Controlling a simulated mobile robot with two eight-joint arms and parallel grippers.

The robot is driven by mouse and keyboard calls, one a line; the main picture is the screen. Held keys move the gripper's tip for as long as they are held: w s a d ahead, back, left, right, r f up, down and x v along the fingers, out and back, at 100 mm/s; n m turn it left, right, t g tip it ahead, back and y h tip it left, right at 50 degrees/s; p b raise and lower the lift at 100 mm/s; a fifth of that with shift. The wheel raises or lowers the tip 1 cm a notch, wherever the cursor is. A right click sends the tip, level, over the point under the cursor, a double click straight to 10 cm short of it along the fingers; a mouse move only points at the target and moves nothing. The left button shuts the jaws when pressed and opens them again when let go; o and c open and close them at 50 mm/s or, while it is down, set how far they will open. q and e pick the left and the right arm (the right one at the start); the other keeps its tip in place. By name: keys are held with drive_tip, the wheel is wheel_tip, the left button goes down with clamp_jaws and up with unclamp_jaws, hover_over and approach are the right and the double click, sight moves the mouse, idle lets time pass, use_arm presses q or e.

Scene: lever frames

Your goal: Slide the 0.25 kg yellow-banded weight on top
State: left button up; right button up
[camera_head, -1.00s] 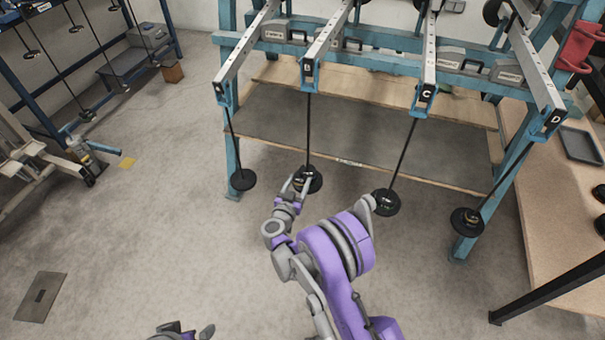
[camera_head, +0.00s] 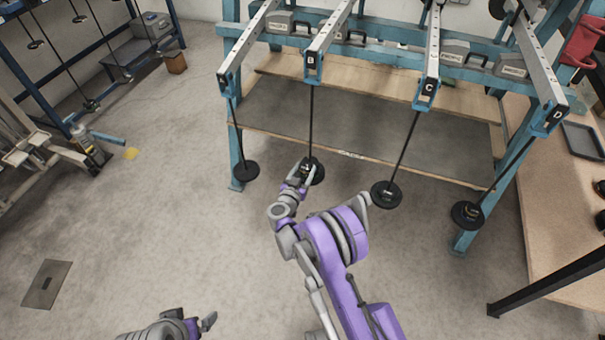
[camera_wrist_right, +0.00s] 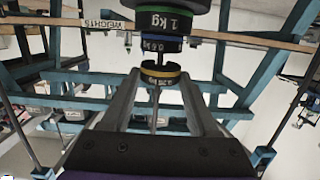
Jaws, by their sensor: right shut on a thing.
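The yellow-banded weight (camera_wrist_right: 160,74) is a small dark disc with a yellow edge. In the right wrist view it sits between the two fingers of my right gripper (camera_wrist_right: 158,85), which is shut on it. A thin rod shows in line with it. Beside it in the picture are a blue-banded 0.6 kg weight (camera_wrist_right: 161,45) and a larger green-banded 1 kg weight (camera_wrist_right: 160,18). In the head view my right gripper (camera_head: 306,170) is at the lower end of the rod under lever B (camera_head: 311,62). My left gripper (camera_head: 200,324) is at the bottom edge, its jaw gap unclear.
Hanging weights under lever A (camera_head: 246,171), lever C (camera_head: 386,194) and lever D (camera_head: 467,214) flank the work spot. The blue frame (camera_head: 232,130) and a wooden shelf (camera_head: 400,170) stand behind. The floor at left is mostly clear.

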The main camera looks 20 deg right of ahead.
sight(310, 158)
drive_tip(key=shift+w+d, duration=0.15)
drive_tip(key=shift+w, duration=0.05)
drive_tip(key=shift+w+d+b, duration=0.1)
drive_tip(key=shift+w+b, duration=0.05)
drive_tip(key=shift+b, duration=0.25)
drive_tip(key=shift+w+d, duration=0.15)
drive_tip(key=shift+w, duration=0.1)
idle(0.3)
drive_tip(key=shift+w+d+b, duration=0.45)
drive_tip(key=shift+w, duration=0.15)
drive_tip(key=shift+w+d+b, duration=0.35)
drive_tip(key=shift+w+b, duration=0.05)
drive_tip(key=shift+w, duration=0.2)
idle(0.6)
drive_tip(key=shift+f+b, duration=0.5)
drive_tip(key=shift+b, duration=0.05)
idle(0.4)
drive_tip(key=o, duration=1.4)
